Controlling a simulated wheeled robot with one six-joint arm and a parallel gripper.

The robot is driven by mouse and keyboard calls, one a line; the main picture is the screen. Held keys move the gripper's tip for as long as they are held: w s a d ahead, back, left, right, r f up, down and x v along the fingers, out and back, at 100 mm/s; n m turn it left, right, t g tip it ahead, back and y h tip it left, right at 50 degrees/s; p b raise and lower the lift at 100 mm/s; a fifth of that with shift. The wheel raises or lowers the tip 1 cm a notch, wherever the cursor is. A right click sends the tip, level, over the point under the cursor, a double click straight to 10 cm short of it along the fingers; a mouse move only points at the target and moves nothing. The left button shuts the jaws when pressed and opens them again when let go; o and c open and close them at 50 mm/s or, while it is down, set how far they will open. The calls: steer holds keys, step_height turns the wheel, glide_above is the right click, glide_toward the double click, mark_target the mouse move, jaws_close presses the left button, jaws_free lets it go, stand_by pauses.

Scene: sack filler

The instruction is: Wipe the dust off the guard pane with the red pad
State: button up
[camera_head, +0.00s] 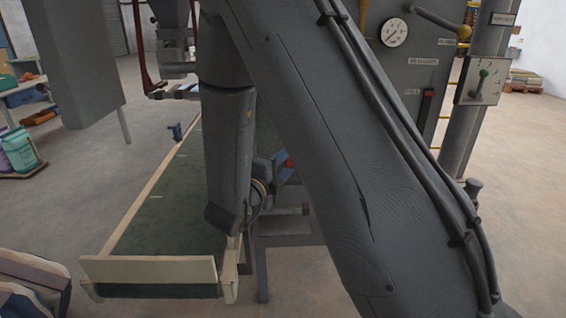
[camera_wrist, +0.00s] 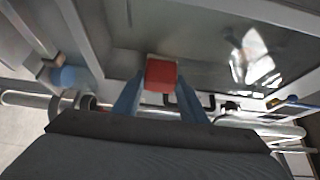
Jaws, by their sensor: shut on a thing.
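My gripper (camera_wrist: 160,88) has its two blue fingers on either side of the red pad (camera_wrist: 161,74) in the wrist view and is shut on it. The pad's face is turned toward a grey, glossy pane (camera_wrist: 205,66) in a pale frame, which looks like the guard pane. Whether the pad touches the pane I cannot tell. A bright patch shows on the pane's right part; I cannot tell dust from reflection. In the head view my arm hides most of the gripper and the pane; only a small red bit of the pad (camera_head: 290,162) shows.
A green conveyor belt (camera_head: 170,215) with pale side rails runs along the left of my arm. A grey panel with a gauge (camera_head: 394,32) and a lever box (camera_head: 481,80) stand at the right. Pipes (camera_wrist: 40,98) run close below the pane. Open floor (camera_head: 515,190) lies at the right.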

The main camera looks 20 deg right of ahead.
steer(key=shift+s+d, duration=0.3)
steer(key=shift+d, duration=0.55)
steer(key=shift+s+d, duration=0.25)
steer(key=shift+d, duration=0.6)
steer(key=shift+w+a+r+b, duration=0.1)
steer(key=shift+w+a+b, duration=0.15)
steer(key=shift+a, duration=0.4)
steer(key=shift+w+a+f+b, duration=0.15)
steer(key=shift+w+a, duration=0.15)
steer(key=shift+a, duration=0.4)
steer(key=shift+w+a+r+b, duration=0.2)
steer(key=shift+w+a, duration=0.1)
steer(key=shift+a, duration=0.35)
steer(key=shift+c, duration=0.9)
steer(key=shift+w+a, duration=0.9)
steer(key=shift+a, duration=2.55)
steer(key=s+d+r, duration=0.1)
steer(key=s+d, duration=0.2)
steer(key=d, duration=0.8)
steer(key=shift+s+b, duration=0.15)
steer(key=shift+b, duration=0.3)
steer(key=shift+a, duration=0.15)
